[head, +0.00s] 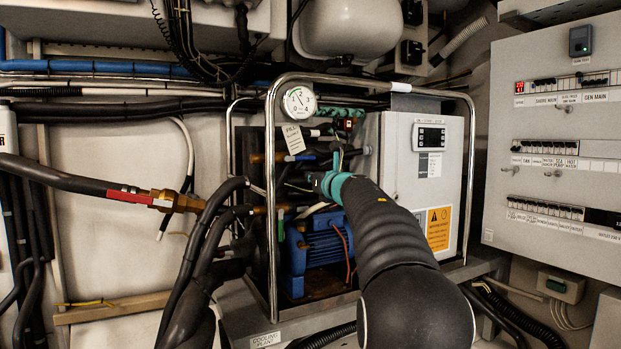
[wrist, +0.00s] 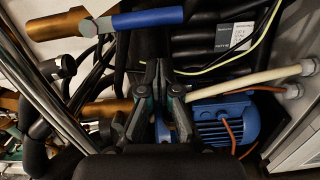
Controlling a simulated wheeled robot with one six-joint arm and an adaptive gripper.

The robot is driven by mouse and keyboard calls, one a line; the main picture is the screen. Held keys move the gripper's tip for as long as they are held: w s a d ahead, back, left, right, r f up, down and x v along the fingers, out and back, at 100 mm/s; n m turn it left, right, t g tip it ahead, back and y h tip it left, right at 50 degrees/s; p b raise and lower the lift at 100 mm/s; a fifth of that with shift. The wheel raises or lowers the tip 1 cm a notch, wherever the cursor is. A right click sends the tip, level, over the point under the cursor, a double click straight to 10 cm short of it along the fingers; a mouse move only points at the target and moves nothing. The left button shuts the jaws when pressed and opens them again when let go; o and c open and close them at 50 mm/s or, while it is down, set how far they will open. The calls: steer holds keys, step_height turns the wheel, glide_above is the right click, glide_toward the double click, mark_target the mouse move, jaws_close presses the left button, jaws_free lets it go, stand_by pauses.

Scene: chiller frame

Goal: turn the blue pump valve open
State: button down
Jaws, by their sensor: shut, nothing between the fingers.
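A valve lever with a blue handle (wrist: 148,19) shows at the top of the wrist view, roughly in line with a brass fitting (wrist: 55,25). In the head view my gripper (head: 322,181) is inside the frame in front of the pipes, above the blue pump motor (head: 318,245). The motor (wrist: 226,121) also shows right of my fingers in the wrist view. My arm hides part of the unit.
A metal tube frame (head: 271,200) surrounds the unit. A pressure gauge (head: 299,102) sits at its top left, and a white control box (head: 398,150) stands at the right. Black hoses (head: 205,225) run at the left. Cream pipes (wrist: 245,84) and thin wires cross near my fingers.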

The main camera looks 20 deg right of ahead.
steer(key=s+f+b, duration=0.1)
steer(key=s, duration=0.9)
steer(key=shift+d+f, duration=0.15)
steer(key=shift+f, duration=0.05)
